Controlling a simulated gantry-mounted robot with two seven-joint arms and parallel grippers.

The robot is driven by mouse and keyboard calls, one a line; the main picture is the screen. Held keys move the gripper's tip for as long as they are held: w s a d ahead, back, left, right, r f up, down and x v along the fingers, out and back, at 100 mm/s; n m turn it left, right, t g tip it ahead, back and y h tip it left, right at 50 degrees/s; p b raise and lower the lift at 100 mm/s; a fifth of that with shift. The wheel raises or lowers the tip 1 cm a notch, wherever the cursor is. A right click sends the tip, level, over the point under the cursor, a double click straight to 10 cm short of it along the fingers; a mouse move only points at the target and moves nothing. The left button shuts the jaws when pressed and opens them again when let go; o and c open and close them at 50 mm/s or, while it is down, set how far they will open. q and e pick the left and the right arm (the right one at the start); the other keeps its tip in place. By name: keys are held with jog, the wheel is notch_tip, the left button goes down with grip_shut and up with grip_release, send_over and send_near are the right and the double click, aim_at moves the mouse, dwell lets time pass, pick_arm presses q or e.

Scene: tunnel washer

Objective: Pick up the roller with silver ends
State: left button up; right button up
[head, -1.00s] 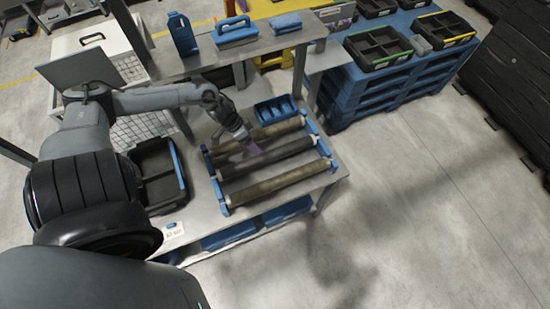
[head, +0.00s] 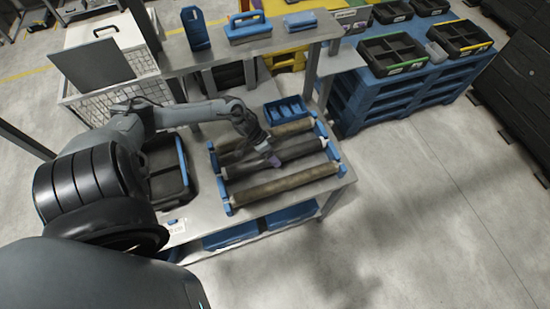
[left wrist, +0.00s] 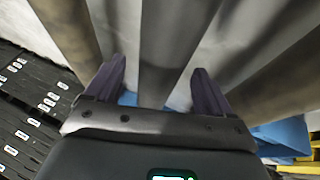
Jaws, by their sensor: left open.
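Three long rollers lie side by side on blue end supports on the metal table: a brownish back roller (head: 291,130), a greyer middle roller (head: 303,150) and a brown front roller (head: 285,183). My left gripper (head: 271,162) is over the middle roller, pointing down. In the left wrist view its purple fingers (left wrist: 160,86) are apart, one on each side of the grey middle roller (left wrist: 172,40), with nothing gripped. I cannot tell whether they touch it. My right gripper is not in view.
A blue divided tray (head: 285,110) stands behind the rollers. A black bin (head: 163,192) is left of them. A raised shelf (head: 262,45) with blue tools runs along the back. The floor at right is clear.

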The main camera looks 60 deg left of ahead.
pick_arm(q)
jog(key=shift+w+d+f, duration=0.15)
jog(key=shift+w+f, duration=0.05)
jog(key=shift+f, duration=0.3)
jog(key=shift+c, duration=0.3)
grip_shut()
jog(key=shift+r, duration=0.1)
